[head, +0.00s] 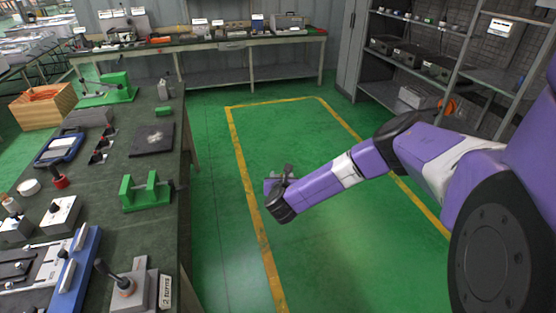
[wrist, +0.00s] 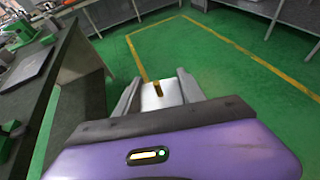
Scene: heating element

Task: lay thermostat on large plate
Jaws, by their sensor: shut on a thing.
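My gripper (head: 281,177) is out over the green floor, to the right of the workbench and apart from it. In the wrist view, its two fingers (wrist: 159,82) are closed on a small pale metal piece with a yellowish strip, which looks like the thermostat (wrist: 155,102). In the head view the held piece is hard to make out. A dark square plate (head: 152,141) with a pale smudge lies flat on the bench; it appears to be the large plate. It also shows at the left of the wrist view (wrist: 28,69). Nothing stands on it.
The workbench (head: 118,190) holds a green bracket (head: 147,192), a green clamp fixture (head: 108,90), a blue tablet-like device (head: 59,149) and a lever fixture (head: 127,285). Shelves (head: 445,65) stand at the right. The yellow-marked floor (head: 285,130) is clear.

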